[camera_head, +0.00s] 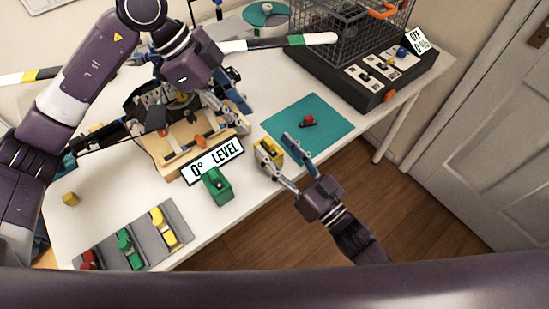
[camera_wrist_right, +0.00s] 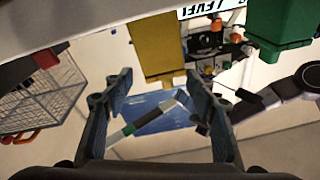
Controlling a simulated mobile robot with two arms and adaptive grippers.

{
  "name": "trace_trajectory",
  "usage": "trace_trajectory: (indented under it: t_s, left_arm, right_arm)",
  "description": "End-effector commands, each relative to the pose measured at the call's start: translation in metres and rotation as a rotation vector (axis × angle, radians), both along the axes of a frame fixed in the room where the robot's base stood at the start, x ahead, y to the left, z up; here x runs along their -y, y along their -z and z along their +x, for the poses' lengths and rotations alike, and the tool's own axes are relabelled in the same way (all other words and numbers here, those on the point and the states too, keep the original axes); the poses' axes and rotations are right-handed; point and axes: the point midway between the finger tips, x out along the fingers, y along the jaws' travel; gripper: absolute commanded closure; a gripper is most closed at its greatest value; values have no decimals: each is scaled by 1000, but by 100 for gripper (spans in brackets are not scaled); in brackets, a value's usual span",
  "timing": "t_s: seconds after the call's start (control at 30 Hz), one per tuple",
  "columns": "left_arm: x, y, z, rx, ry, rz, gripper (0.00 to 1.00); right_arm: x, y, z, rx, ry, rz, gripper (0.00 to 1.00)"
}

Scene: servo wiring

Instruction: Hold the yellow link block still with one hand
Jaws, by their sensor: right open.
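The yellow link block (camera_head: 270,147) stands near the front edge of the white table, right of the "0° LEVEL" sign. In the right wrist view the yellow block (camera_wrist_right: 155,45) lies ahead, between the lines of the two fingers. My right gripper (camera_head: 274,150) is open at the block, one finger overlapping its near side; contact cannot be told. In the wrist view the right gripper (camera_wrist_right: 158,82) shows its fingers apart with nothing clamped. My left gripper (camera_head: 236,116) is over the right part of the wooden fixture (camera_head: 165,160); its jaw opening is unclear.
A green block (camera_head: 216,186) stands before the sign (camera_head: 213,160). A grey tray (camera_head: 185,228) holds red, green and yellow parts. A teal mat (camera_head: 325,122) with a red piece lies right. A wire cage (camera_head: 345,30) stands on a black switch box. A small yellow piece (camera_head: 71,199) lies left.

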Motion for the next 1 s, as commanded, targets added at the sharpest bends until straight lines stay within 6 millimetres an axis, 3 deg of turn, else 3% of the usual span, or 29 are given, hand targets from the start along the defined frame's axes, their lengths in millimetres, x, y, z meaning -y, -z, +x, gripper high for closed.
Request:
trace_trajectory:
  t_s: [0.1,0.3,0.8,1.0]
  left_arm:
    - [0,0,0,0,0,0,71]
    - [0,0,0,0,0,0,71]
    - [0,0,0,0,0,0,71]
    - [0,0,0,0,0,0,71]
  right_arm:
    - [-8,18,-7,16,24,-173,48]
    - [-10,33,-5,34,51,-318,48]
    - [-47,34,49,34,54,-327,48]
    - [-54,34,57,33,52,-328,48]
